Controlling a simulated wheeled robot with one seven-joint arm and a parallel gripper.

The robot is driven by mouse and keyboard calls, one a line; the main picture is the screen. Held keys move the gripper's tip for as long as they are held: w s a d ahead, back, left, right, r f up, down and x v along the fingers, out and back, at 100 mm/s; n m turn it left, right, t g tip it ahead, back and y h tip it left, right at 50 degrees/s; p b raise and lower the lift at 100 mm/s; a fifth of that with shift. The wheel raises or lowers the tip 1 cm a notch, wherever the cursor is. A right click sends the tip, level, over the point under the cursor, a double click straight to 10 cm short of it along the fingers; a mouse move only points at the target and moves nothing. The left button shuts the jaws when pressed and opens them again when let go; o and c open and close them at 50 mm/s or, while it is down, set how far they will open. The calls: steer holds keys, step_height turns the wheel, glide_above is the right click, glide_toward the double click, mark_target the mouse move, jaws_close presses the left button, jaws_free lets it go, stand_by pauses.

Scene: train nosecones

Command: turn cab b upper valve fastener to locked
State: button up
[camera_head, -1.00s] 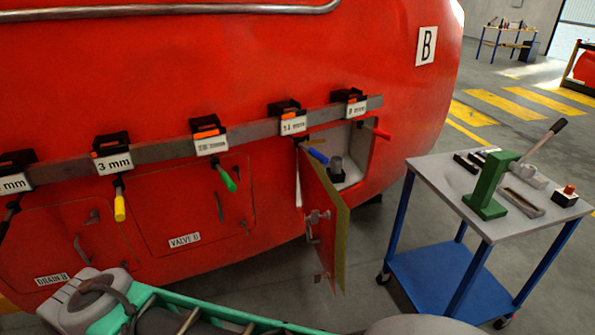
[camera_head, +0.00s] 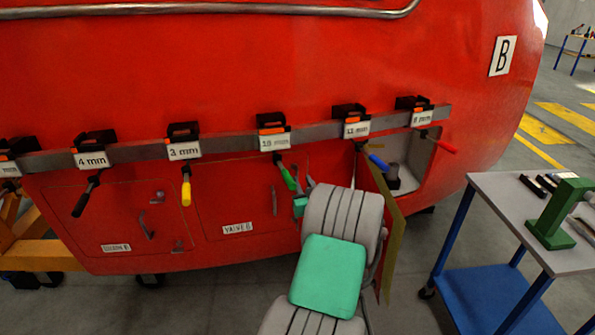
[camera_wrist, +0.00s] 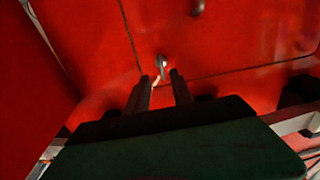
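The VALVE B panel (camera_head: 235,205) is shut flush in the red cab, with a handle (camera_head: 274,200) on it. In the wrist view, one small metal fastener (camera_wrist: 162,63) sits near a corner of the panel, its short tab about upright in that picture. My gripper (camera_wrist: 163,78) is open, with its two dark fingers apart on either side of the fastener's line. I cannot tell whether the fingers touch it. In the head view, my green-and-grey arm reaches to the panel's right side and hides the fasteners there.
An open compartment door (camera_head: 391,230) stands out just right of my arm. Tools with coloured handles hang from a grey rail (camera_head: 230,140) above, including a green one (camera_head: 287,177) close to my gripper. A blue trolley (camera_head: 520,230) stands at right.

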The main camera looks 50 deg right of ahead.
mark_target(297, 171)
steer(key=p+x, duration=0.1)
steer(key=x, duration=0.5)
steer(key=shift+w+d+p, duration=0.15)
steer(key=shift+w+p, duration=0.2)
steer(key=shift+w, duration=0.05)
jaws_close()
